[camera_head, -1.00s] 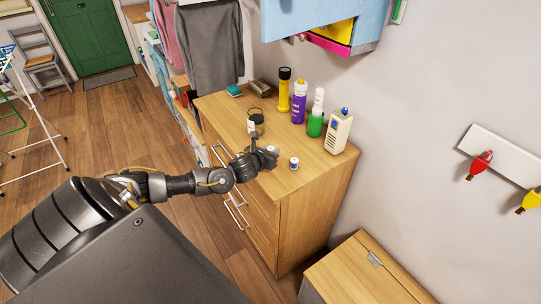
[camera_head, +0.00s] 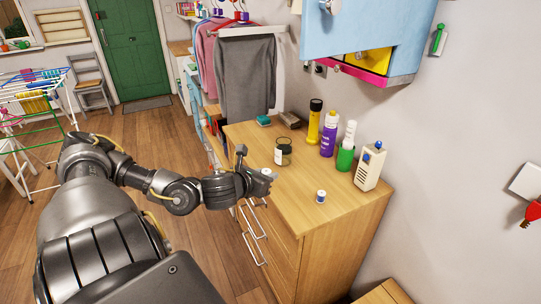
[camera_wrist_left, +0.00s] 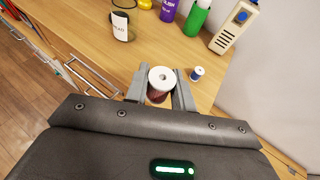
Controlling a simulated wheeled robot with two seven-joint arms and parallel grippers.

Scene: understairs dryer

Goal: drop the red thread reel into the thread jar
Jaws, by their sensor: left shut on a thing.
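The red thread reel (camera_wrist_left: 159,86) has a white top disc and dark red thread. It is gripped between the two fingers of my left gripper (camera_wrist_left: 160,93). In the head view my left gripper (camera_head: 268,174) is near the front edge of the wooden dresser; only the reel's pale end shows there. The jar also shows in the left wrist view (camera_wrist_left: 121,27), ahead and left of the reel. My right gripper is not in view.
A blue thread reel (camera_head: 321,196) stands near the dresser's (camera_head: 290,205) front right. Behind are a yellow torch (camera_head: 314,122), a purple bottle (camera_head: 329,140), a green bottle (camera_head: 346,152) and a cream handset (camera_head: 369,167). A blue cabinet (camera_head: 370,30) hangs above.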

